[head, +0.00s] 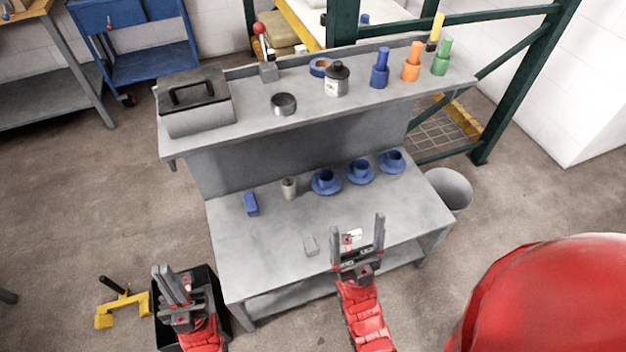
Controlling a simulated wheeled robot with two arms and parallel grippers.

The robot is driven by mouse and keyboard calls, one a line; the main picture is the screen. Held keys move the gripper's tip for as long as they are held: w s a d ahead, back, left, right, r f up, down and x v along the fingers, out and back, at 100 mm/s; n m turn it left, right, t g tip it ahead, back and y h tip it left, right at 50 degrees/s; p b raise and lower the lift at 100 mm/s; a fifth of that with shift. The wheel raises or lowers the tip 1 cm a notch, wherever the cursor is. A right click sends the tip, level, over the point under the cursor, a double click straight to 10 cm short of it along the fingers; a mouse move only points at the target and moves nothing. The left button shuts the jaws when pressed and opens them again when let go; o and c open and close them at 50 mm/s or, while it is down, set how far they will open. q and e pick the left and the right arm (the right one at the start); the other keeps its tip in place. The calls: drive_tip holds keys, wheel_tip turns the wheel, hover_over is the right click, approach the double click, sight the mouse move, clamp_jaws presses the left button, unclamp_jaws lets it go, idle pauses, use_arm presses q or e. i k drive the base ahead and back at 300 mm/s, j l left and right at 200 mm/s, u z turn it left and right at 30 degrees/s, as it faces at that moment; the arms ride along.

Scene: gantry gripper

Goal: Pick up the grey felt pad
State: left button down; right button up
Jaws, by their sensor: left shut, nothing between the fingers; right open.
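My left gripper (164,268) is shut and empty, left of the bench, over a black bin (216,300).
The upper shelf (255,118) holds a toolbox (197,108), tape and bottles. A yellow tool (124,307) lies on the floor.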

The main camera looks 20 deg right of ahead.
sight(310, 248)
drive_tip(key=l+z, duration=0.15)
drive_tip(key=z, duration=0.2)
drive_tip(key=l+u, duration=0.5)
drive_tip(key=l, duration=0.25)
drive_tip(key=k+j+z, duration=0.5)
drive_tip(key=k+j, duration=0.2)
drive_tip(key=j, duration=0.15)
drive_tip(key=i+j+z, duration=0.3)
drive_tip(key=j+z, duration=0.3)
drive_tip(key=i+j+z, duration=0.1)
drive_tip(key=j+z, duration=0.2)
drive_tip(key=i+j+z, duration=0.1)
drive_tip(key=j+z, duration=0.2)
drive_tip(key=j, duration=0.15)
